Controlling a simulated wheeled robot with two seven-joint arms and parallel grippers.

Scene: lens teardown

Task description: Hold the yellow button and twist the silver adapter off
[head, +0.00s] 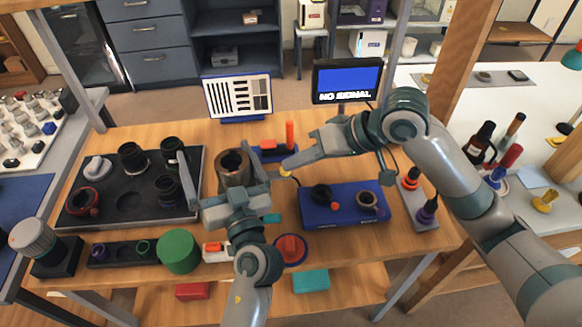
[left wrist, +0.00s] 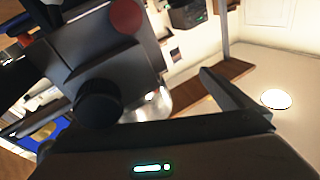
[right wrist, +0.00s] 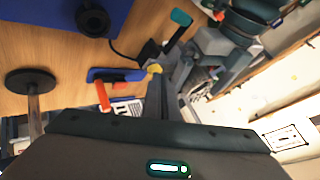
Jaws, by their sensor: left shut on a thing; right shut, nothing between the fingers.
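The silver adapter (head: 233,160) is a wide metallic ring, brownish with reflections, standing upright at the middle of the bench. My left gripper (head: 226,178) spans it, one finger on each side, and is shut on it. In the left wrist view a shiny silver curved surface (left wrist: 152,104) shows beside the dark parts. The yellow button (head: 284,172) is a small yellow spot just right of the adapter. It also shows in the right wrist view (right wrist: 154,69). My right gripper (head: 287,168) is shut and empty, its tips at the button; whether they touch it, I cannot tell.
A black tray (head: 125,206) with several lens parts lies on the left. A green cylinder (head: 179,251) and a red-and-blue round dish (head: 291,249) stand near the front edge. A monitor (head: 346,82) stands behind.

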